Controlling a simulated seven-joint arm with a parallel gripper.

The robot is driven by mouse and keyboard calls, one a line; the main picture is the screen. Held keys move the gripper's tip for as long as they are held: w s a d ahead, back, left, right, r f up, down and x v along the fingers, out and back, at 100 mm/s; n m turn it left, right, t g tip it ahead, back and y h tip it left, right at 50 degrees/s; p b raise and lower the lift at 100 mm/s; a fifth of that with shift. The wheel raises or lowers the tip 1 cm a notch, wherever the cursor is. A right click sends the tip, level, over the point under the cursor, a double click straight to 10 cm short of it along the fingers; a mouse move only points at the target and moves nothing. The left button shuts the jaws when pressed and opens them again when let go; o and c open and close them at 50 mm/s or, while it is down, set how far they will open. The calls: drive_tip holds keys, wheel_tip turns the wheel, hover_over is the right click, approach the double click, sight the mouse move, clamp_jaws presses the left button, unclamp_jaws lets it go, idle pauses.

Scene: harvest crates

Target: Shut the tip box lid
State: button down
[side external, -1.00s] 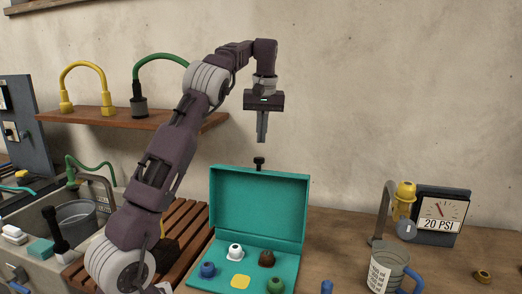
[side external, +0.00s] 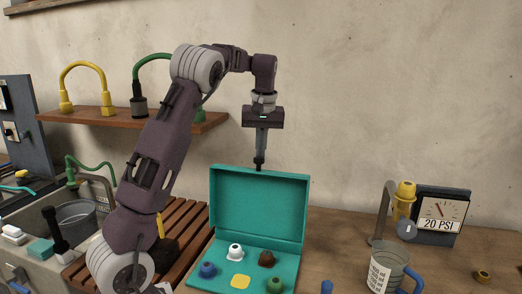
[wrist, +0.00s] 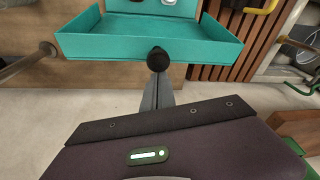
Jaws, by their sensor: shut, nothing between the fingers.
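The teal tip box (side external: 222,284) stands on the table with its lid (side external: 259,208) raised upright. A black knob (side external: 259,166) sticks up from the lid's top edge. In the box are a white nozzle (side external: 235,251), a brown one (side external: 267,259), a blue one (side external: 208,269), a green one (side external: 275,285) and a yellow piece (side external: 241,281). My gripper (side external: 261,154) is shut and empty, pointing down right at the knob. In the wrist view the knob (wrist: 157,60) sits just beyond the fingertips (wrist: 158,80). I cannot tell whether they touch.
A grey mug (side external: 388,272) with a blue handle and a 20 PSI gauge (side external: 440,216) stand at the right. A slatted wooden rack (side external: 185,224) is left of the box. A wooden shelf (side external: 150,121) holds hoses on the wall behind.

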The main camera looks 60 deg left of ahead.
drive_tip(key=s+d+f+t+y, duration=0.1)
drive_tip(key=s+d+f, duration=0.3)
drive_tip(key=s+d, duration=0.5)
drive_tip(key=s+d+f+t+y, duration=0.1)
drive_tip(key=s+d+f, duration=0.4)
drive_tip(key=s+d, duration=0.4)
drive_tip(key=shift+f, duration=0.3)
